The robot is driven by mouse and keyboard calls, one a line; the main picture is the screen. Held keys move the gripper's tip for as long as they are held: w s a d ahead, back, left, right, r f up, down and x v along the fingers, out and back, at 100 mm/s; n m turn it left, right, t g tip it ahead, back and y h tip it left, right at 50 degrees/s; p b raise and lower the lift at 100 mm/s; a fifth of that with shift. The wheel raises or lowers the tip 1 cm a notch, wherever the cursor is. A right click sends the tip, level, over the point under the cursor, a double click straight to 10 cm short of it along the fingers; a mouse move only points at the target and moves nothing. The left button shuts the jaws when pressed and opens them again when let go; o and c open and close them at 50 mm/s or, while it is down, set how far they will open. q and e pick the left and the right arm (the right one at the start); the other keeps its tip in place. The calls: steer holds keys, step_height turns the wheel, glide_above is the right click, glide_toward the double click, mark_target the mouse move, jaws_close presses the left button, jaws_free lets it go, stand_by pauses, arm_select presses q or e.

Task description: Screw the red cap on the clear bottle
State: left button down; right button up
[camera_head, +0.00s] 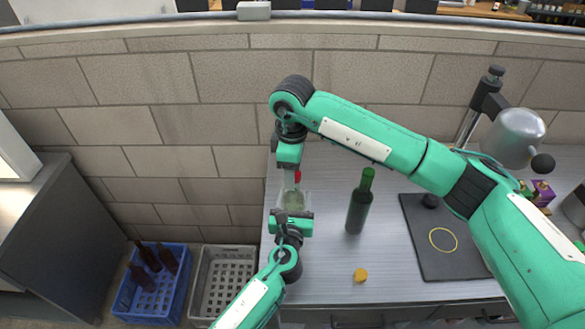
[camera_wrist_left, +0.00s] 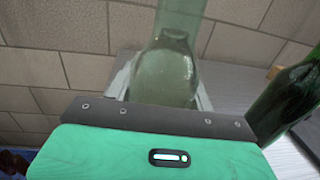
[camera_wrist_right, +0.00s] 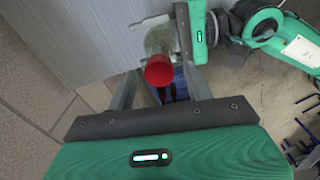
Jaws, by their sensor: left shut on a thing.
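The clear bottle (camera_head: 293,201) stands upright near the left edge of the worktop. My left gripper (camera_head: 294,212) is shut on its body, and the left wrist view shows the glass (camera_wrist_left: 165,72) between the fingers. The red cap (camera_head: 297,176) is at the top of the bottle; in the right wrist view the cap (camera_wrist_right: 159,70) covers the mouth, so I cannot tell how tightly it sits. My right gripper (camera_wrist_right: 163,85) is open, with a finger on either side of the cap and visible gaps between.
A dark green bottle (camera_head: 359,204) stands close on the right. A yellow cap (camera_head: 360,275) lies near the front. A dark mat (camera_head: 425,265) with a yellow ring lies further right. Blue (camera_head: 178,290) and grey (camera_head: 207,283) crates stand on the floor at left.

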steer(key=shift+r, duration=2.25)
steer(key=shift+c, duration=0.3)
